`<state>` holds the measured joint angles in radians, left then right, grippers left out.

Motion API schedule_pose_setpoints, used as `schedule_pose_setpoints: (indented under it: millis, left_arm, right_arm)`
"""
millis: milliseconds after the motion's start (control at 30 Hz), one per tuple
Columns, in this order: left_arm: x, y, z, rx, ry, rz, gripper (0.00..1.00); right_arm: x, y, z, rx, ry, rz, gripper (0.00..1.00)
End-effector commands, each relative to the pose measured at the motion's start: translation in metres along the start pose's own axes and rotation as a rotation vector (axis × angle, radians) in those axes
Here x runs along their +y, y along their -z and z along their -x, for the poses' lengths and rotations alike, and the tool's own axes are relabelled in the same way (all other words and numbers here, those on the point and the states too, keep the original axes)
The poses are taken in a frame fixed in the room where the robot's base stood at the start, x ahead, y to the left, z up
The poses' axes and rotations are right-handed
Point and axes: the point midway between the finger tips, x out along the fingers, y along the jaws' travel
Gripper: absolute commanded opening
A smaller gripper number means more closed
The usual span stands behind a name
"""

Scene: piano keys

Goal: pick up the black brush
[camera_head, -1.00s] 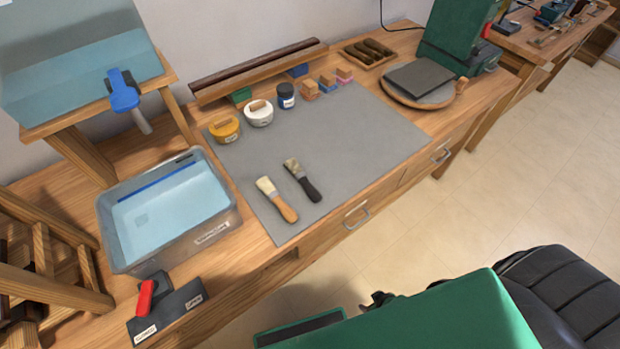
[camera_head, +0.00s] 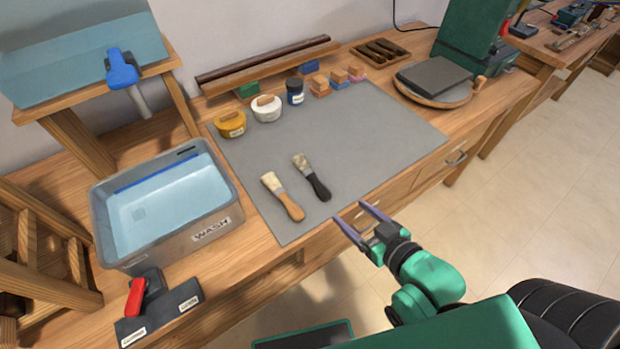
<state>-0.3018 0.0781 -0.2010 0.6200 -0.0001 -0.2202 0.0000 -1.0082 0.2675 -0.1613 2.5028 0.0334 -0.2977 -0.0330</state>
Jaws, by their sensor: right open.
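The black brush (camera_head: 312,178) lies on the grey mat (camera_head: 370,135), its pale bristles toward the back and its black handle toward the front edge. A wooden-handled brush (camera_head: 283,197) lies just left of it, apart from it. My right gripper (camera_head: 361,213) is open and empty, past the bench's front edge. It is to the right of and in front of the black handle, not touching it. My left gripper is not in view.
A wash tub (camera_head: 168,206) of water stands left of the mat. Jars (camera_head: 266,109) and small blocks (camera_head: 339,78) line the mat's back. A round board (camera_head: 435,84) is at the right. The mat right of the brushes is clear.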

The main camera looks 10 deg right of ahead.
Motion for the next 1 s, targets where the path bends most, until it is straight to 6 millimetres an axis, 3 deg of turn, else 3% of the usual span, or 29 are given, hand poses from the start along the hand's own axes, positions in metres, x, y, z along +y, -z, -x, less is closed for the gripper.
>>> schedule_pose_setpoints:
  millis: [133, 400, 567, 733, 1000]
  left_arm:
    - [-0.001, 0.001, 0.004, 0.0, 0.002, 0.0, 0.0]
    - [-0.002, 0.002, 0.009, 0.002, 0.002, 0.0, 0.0]
    - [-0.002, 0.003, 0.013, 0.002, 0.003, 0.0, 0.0]
    - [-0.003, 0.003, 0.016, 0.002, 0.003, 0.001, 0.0]
    - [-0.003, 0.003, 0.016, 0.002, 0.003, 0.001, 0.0]
  right_arm:
    - [0.0, 0.005, -0.021, 0.009, 0.0, 0.0, 0.75]
    - [0.0, 0.004, -0.082, 0.006, -0.001, -0.001, 0.75]
    - [-0.001, 0.003, -0.102, 0.005, 0.0, -0.001, 0.75]
    - [-0.002, 0.0, -0.135, 0.005, 0.0, -0.001, 0.75]
    - [-0.002, -0.002, -0.144, 0.003, 0.001, 0.0, 0.75]
